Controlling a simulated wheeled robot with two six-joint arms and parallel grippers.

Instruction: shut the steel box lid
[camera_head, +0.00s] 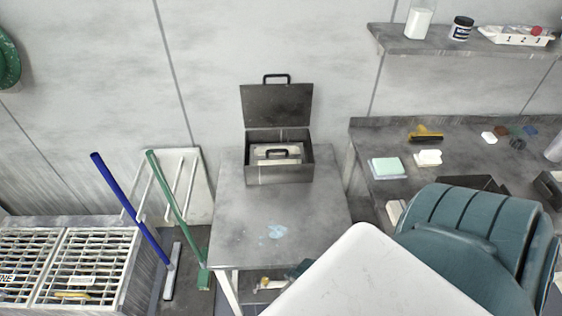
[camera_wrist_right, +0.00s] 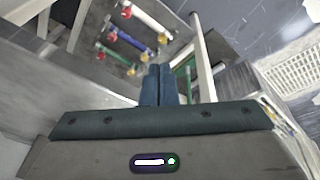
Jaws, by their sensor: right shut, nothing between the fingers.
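The steel box (camera_head: 279,174) stands at the back of a small grey metal table (camera_head: 240,225) in the head view. Its dark lid (camera_head: 277,106) is open, standing up at the back edge, with a black handle on its top edge. Inside the box is a light tray (camera_head: 266,153) with a black handle. My right gripper (camera_wrist_right: 159,72) shows in the right wrist view with its two dark blue fingers together and nothing between them. It is away from the box, which is not in the wrist view. My left gripper is not in view.
The tabletop before the box is clear except for a pale blue smear (camera_head: 275,231). A blue-handled squeegee (camera_head: 132,204) and a green-handled tool (camera_head: 172,199) lean left of the table. A workbench (camera_head: 376,142) with sponges stands right, below a shelf (camera_head: 400,45).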

